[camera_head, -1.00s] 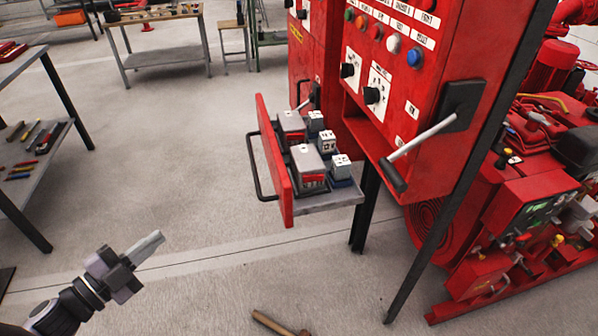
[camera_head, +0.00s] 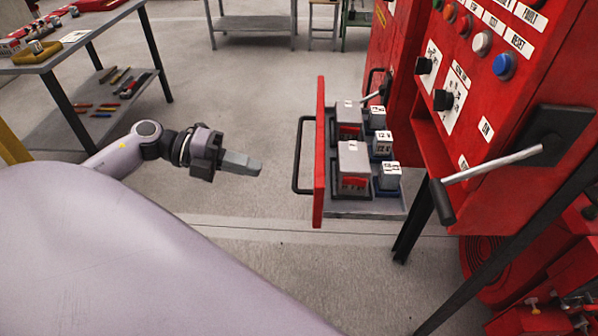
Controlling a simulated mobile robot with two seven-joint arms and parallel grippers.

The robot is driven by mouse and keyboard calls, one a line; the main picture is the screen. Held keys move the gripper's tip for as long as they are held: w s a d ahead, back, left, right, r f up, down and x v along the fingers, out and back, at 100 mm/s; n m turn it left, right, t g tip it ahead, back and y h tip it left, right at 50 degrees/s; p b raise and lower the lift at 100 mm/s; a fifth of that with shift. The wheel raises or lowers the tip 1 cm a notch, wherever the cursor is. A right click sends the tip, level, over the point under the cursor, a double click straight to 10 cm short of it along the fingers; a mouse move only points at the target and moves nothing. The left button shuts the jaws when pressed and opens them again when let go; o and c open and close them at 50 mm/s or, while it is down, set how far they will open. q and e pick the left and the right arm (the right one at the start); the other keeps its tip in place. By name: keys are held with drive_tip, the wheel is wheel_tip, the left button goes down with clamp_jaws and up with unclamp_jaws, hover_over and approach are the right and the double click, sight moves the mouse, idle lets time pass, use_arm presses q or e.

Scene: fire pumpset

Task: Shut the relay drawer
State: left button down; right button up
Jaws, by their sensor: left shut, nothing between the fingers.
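The relay drawer (camera_head: 319,150) juts out to the left from the red control cabinet (camera_head: 480,110). Its red front panel carries a dark bar handle (camera_head: 297,155) on the left side. Several grey and blue relays (camera_head: 353,163) stand in its tray. My left gripper (camera_head: 258,166) is shut and empty, its fingers pointing right toward the drawer front. It is at about handle height in the picture, with a small gap to the handle. My right gripper is not in view.
A lever with a dark grip (camera_head: 490,168) sticks out from the cabinet to the right of the drawer. A grey workbench (camera_head: 95,35) with tools on its lower shelf stands at the left. Bare concrete floor (camera_head: 250,120) lies between bench and drawer.

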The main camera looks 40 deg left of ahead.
sight(297, 175)
use_arm(q)
drive_tip(key=x, duration=0.3)
drive_tip(key=p+x, duration=0.1)
drive_tip(key=x, duration=0.2)
drive_tip(key=r+x, duration=0.1)
drive_tip(key=x, duration=0.3)
drive_tip(key=shift+w+d+r, duration=0.1)
drive_tip(key=shift+r, duration=0.05)
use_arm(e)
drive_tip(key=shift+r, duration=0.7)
use_arm(q)
drive_tip(key=shift+w, duration=0.1)
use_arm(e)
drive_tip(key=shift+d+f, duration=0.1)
